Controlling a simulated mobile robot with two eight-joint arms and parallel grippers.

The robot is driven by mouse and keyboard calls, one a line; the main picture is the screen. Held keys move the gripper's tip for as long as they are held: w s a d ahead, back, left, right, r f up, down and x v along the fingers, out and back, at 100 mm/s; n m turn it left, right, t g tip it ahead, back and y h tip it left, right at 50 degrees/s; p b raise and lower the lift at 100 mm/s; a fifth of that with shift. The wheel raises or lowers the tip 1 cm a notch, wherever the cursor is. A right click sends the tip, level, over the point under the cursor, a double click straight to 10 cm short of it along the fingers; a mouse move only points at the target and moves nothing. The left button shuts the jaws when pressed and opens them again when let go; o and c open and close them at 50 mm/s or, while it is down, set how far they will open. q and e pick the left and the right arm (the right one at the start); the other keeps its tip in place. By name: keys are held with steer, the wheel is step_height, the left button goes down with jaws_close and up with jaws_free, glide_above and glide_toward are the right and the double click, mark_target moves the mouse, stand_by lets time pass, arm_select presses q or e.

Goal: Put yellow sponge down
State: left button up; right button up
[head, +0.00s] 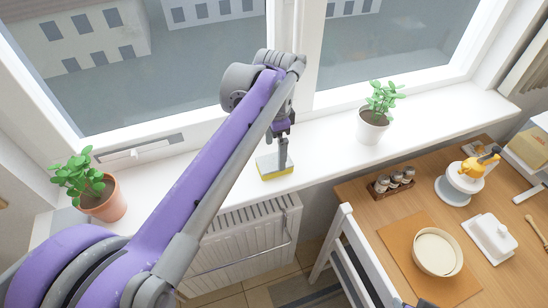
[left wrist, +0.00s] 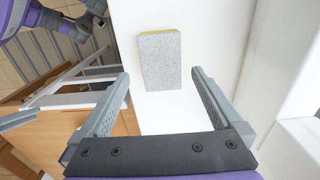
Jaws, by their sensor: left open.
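The yellow sponge (head: 276,172) rests on the white windowsill, yellow side down and grey side up. In the left wrist view the sponge (left wrist: 159,60) shows its grey speckled face, with a thin yellow edge at the top. My left gripper (head: 283,152) is over the sponge, fingers pointing down. In the left wrist view its two fingers (left wrist: 161,76) are spread, with clear gaps between them and the sponge. Nothing is held. My right gripper is not clearly visible.
A potted plant (head: 94,188) stands on the sill at left, a white-potted plant (head: 373,124) at right. The window is behind. A radiator (head: 240,242) is below the sill. A wooden table (head: 460,280) with a bowl (head: 437,252) and a white chair (head: 345,250) are at right.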

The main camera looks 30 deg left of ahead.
mark_target(275, 162)
arm_select(q)
step_height(275, 162, up, 5)
steer(key=shift+r, duration=0.15)
arm_select(e)
steer(key=shift+w+r, duration=0.1)
steer(key=shift+r, duration=0.15)
stand_by(0.3)
